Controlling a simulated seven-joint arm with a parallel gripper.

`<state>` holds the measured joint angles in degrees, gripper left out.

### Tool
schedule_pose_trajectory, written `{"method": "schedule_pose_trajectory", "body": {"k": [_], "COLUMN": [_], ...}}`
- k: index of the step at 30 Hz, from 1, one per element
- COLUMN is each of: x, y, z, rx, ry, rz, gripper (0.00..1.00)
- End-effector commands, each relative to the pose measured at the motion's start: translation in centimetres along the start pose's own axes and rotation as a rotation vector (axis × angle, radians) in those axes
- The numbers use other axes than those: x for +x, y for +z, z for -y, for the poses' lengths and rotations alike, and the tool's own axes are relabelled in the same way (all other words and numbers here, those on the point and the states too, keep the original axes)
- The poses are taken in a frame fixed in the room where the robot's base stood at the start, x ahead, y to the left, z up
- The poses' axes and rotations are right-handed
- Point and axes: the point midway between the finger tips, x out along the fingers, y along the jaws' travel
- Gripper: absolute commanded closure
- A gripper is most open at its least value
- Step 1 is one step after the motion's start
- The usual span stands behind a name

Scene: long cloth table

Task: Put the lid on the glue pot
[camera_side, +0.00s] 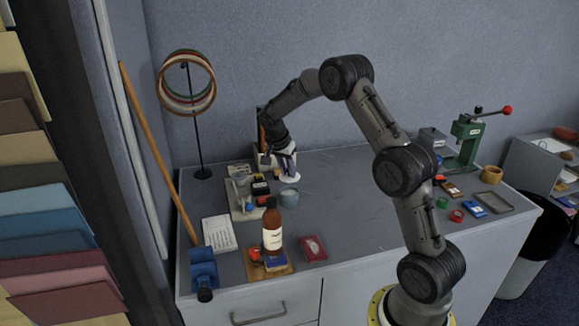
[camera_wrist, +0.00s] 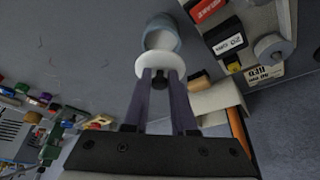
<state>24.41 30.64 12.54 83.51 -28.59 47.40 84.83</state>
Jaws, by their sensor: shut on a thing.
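The glue pot (camera_side: 289,196) is a small grey-blue cup standing on the table, with its mouth open. The wrist view shows the pot (camera_wrist: 163,24) just beyond the lid, with a pale inside. The lid (camera_side: 290,179) is a white disc with a dark knob; it also shows in the wrist view (camera_wrist: 144,66). My gripper (camera_side: 287,170) points down and is shut on the knob, with its purple-grey fingers (camera_wrist: 160,84) on either side of it. The lid hangs above and slightly behind the pot, apart from it. The wrist view shows lid and pot overlapping.
A brown bottle (camera_side: 272,228) stands in front of the pot. A tray of small boxes (camera_side: 240,212) lies to its left, and a pale holder (camera_side: 264,160) stands behind. A hoop stand (camera_side: 202,172) is at the back left. Table right of the pot is clear.

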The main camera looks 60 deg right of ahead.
Motion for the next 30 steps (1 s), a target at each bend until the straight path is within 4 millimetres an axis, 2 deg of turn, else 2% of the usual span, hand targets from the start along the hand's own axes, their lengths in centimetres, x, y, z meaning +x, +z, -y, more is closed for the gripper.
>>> {"method": "schedule_pose_trajectory", "body": {"k": [13,30], "x": [3.2,3.6], "y": [1.3,1.5], "z": [-0.1,0.0], "rx": [-0.001,0.0], "ry": [0.0,-0.001], "rz": [0.0,0.0], "gripper": [1.0,1.0]}}
